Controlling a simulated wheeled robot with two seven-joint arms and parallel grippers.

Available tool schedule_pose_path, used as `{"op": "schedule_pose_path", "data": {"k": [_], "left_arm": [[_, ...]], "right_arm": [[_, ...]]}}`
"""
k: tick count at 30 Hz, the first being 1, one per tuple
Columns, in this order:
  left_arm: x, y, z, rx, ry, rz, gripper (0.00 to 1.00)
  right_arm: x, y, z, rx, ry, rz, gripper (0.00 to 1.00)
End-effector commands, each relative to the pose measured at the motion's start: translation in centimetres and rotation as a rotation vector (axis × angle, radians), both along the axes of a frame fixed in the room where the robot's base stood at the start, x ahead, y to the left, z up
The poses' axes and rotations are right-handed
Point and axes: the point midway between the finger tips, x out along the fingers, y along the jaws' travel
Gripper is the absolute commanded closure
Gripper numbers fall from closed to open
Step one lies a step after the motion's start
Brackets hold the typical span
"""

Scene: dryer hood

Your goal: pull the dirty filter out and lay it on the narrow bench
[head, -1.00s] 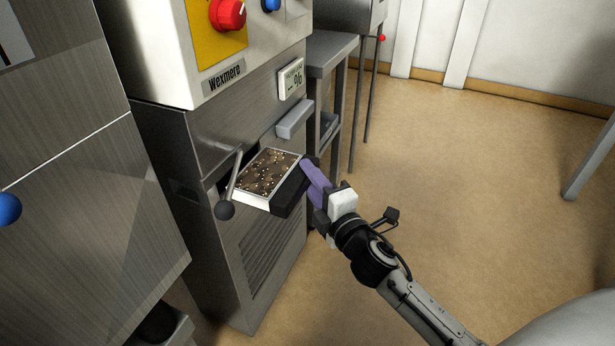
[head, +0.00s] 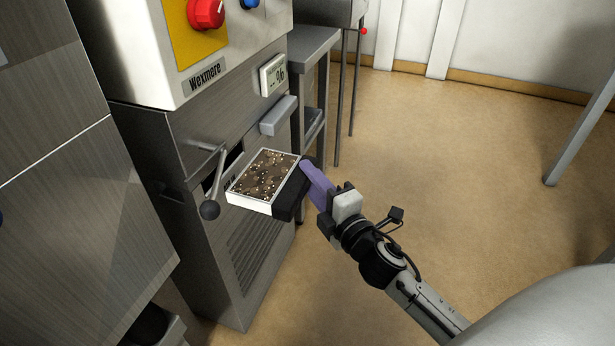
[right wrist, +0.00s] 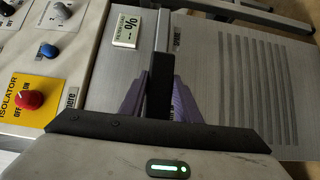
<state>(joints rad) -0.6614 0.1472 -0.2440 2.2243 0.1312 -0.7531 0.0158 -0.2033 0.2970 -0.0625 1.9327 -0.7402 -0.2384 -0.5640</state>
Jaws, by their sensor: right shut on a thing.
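The dirty filter (head: 265,175) is a white-framed tray with a speckled brown face and a black front grip (head: 291,192). It is out in front of the dryer's slot (head: 228,165), held roughly level; whether its back edge is fully clear of the slot I cannot tell. My right gripper (head: 308,177), with purple fingers, is shut on the filter's black grip. In the right wrist view the purple fingers (right wrist: 157,100) close on both sides of that black grip. A narrow grey bench (head: 312,42) stands just right of the dryer, its visible top bare. My left gripper is not in view.
A lever with a dark ball knob (head: 209,210) sticks out beside the slot, close to the filter's left side. The floor at right is open.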

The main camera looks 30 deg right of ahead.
Motion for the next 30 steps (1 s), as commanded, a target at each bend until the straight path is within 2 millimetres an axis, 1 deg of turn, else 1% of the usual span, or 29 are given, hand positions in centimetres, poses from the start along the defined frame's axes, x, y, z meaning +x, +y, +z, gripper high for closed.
{"op": "schedule_pose_path", "data": {"k": [3,21,25,30], "left_arm": [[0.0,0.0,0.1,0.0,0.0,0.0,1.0],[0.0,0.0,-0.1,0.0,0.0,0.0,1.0],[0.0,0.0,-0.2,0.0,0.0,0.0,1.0],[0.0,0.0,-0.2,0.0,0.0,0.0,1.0]], "right_arm": [[-1.3,-0.2,0.1,0.001,0.0,0.0,1.0],[-7.2,-1.2,0.0,0.002,0.0,0.0,1.0],[-8.2,-1.3,0.1,0.002,-0.001,0.0,1.0],[-8.6,-1.4,0.1,0.0,-0.002,0.0,1.0]]}}
